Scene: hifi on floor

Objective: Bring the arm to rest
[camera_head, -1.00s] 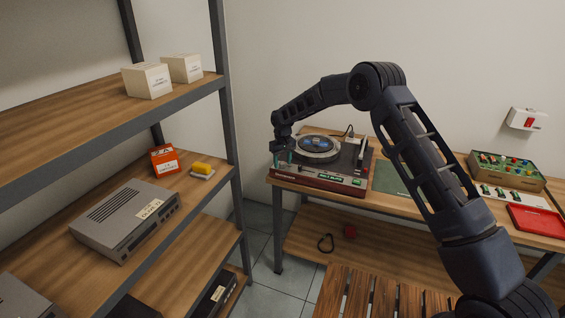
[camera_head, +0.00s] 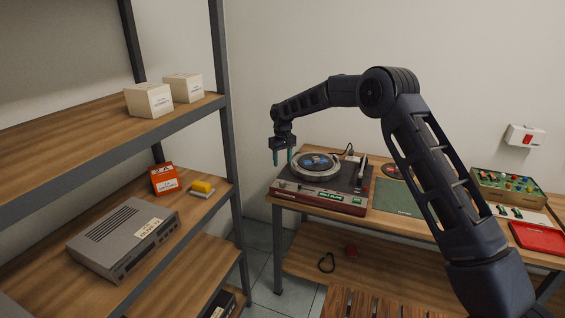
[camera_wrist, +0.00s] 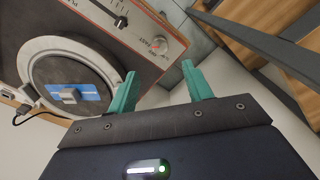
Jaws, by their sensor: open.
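My gripper (camera_head: 282,158) hangs fingers down at the left front of the turntable (camera_head: 325,192), above its level. Its two green fingers are apart with nothing between them. In the wrist view my gripper (camera_wrist: 158,88) also shows open and empty, with the turntable (camera_wrist: 130,50) at the upper left. The turntable has a red-brown front, a round platter and a blue label in its middle. My arm reaches over the workbench from the right, bent at the elbow.
A shelf unit (camera_head: 222,100) stands at the left, with white boxes (camera_head: 150,100), a grey device (camera_head: 124,238), an orange box (camera_head: 165,179) and a yellow sponge-like block (camera_head: 202,187). The workbench bears a green mat (camera_head: 398,198), a parts box (camera_head: 508,188) and a red tray (camera_head: 540,238).

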